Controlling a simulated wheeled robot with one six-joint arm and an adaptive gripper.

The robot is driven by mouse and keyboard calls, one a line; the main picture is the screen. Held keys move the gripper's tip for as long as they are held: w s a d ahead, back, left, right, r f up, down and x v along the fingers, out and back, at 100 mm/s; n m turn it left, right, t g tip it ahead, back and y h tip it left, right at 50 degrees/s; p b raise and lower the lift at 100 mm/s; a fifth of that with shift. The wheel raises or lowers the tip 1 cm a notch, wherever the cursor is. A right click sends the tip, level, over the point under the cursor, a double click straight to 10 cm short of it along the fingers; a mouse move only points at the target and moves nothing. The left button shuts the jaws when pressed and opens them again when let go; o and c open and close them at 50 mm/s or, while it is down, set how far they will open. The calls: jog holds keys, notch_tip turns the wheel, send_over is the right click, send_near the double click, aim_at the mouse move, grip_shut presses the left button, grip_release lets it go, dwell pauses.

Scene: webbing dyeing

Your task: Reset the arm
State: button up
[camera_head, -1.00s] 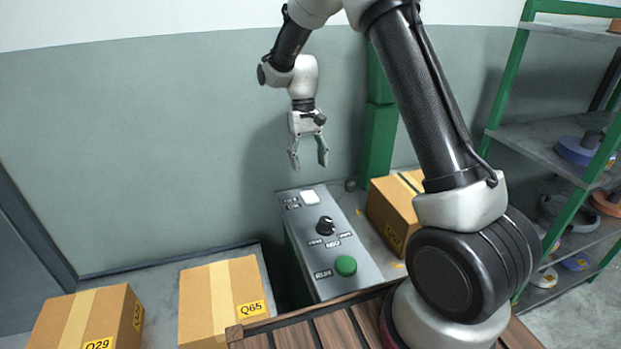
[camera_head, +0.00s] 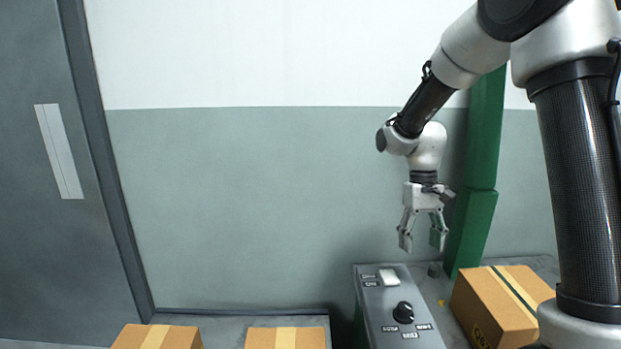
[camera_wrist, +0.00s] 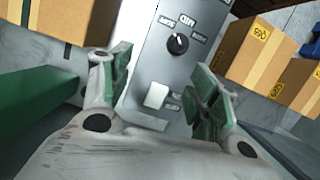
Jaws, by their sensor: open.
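My gripper (camera_head: 422,241) is open and empty, with its fingers pointing down above the far end of a grey control panel (camera_head: 372,304). The panel carries a white switch (camera_head: 389,277) and a black knob (camera_head: 403,312). In the wrist view, my open fingers (camera_wrist: 160,92) stand on either side of the panel, with the white switch (camera_wrist: 157,95) between them and the knob (camera_wrist: 178,44) beyond. No contact with the panel shows in the head view. The panel's lower part is cut off in the head view.
A cardboard box (camera_head: 497,306) stands right of the panel, close to a green post (camera_head: 474,215). Two more boxes, one at lower left (camera_head: 158,337) and one nearer the panel (camera_head: 286,338), are partly cut off. A grey door (camera_head: 60,250) is at far left. The wall behind is bare.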

jog(key=s+d+r+t, duration=0.3)
jog(key=s+r, duration=0.4)
jog(key=s, duration=0.3)
jog(key=s+d+r+m+t, duration=0.1)
jog(key=s+d+r+t, duration=0.3)
jog(key=s+r, duration=0.4)
jog(key=shift+s+d, duration=0.85)
jog(key=shift+s, duration=0.85)
